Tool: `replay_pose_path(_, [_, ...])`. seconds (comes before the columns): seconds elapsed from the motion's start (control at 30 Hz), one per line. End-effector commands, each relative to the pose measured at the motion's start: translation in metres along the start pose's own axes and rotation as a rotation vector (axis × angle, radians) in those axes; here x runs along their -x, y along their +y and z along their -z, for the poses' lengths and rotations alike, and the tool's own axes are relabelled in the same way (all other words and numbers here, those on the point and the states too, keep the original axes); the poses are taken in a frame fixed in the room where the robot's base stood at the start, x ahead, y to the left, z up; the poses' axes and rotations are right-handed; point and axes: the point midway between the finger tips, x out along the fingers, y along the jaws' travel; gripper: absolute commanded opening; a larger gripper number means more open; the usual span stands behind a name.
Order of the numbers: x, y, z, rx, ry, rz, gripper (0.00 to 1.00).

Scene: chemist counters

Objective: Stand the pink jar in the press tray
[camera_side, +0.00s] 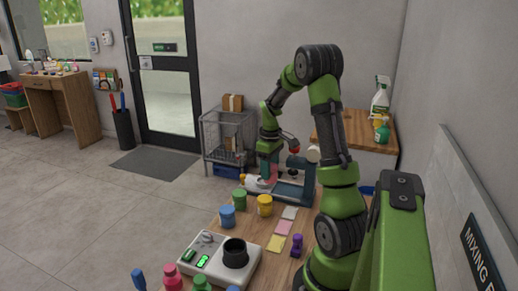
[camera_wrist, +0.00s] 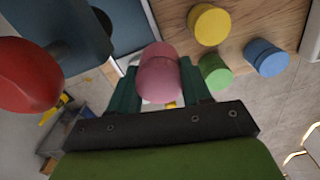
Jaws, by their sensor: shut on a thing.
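The pink jar (camera_wrist: 158,75) is between the two fingers of my gripper (camera_wrist: 160,88) in the wrist view. In the side view it is a small pink patch (camera_side: 272,172) at my gripper (camera_side: 270,171), partly hidden by the arm. The press (camera_side: 308,172) has a dark teal frame. Its low dark tray (camera_side: 290,193) is at the far end of the counter. A dark, pale-edged surface of the press (camera_wrist: 127,22) shows beside the jar in the wrist view. I cannot tell whether the jar touches the tray.
A red knob (camera_wrist: 25,75) is close on the left in the wrist view. Yellow (camera_side: 265,206), green (camera_side: 239,199) and blue (camera_side: 227,216) jars stand nearby on the counter. A white device with a black cup (camera_side: 235,253) stands nearer the camera. A wire cart (camera_side: 228,138) is behind.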

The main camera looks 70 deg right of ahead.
Motion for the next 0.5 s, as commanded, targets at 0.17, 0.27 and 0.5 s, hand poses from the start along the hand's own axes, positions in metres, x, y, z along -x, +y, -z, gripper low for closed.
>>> replay_pose_path(0.17, [-0.005,0.027,0.030,-0.001,0.000,0.000,0.18])
replay_pose_path(0.27, [-0.005,0.035,0.038,0.000,-0.001,0.000,0.18])
replay_pose_path(0.5, [-0.025,0.037,0.042,0.000,-0.003,0.004,0.18])
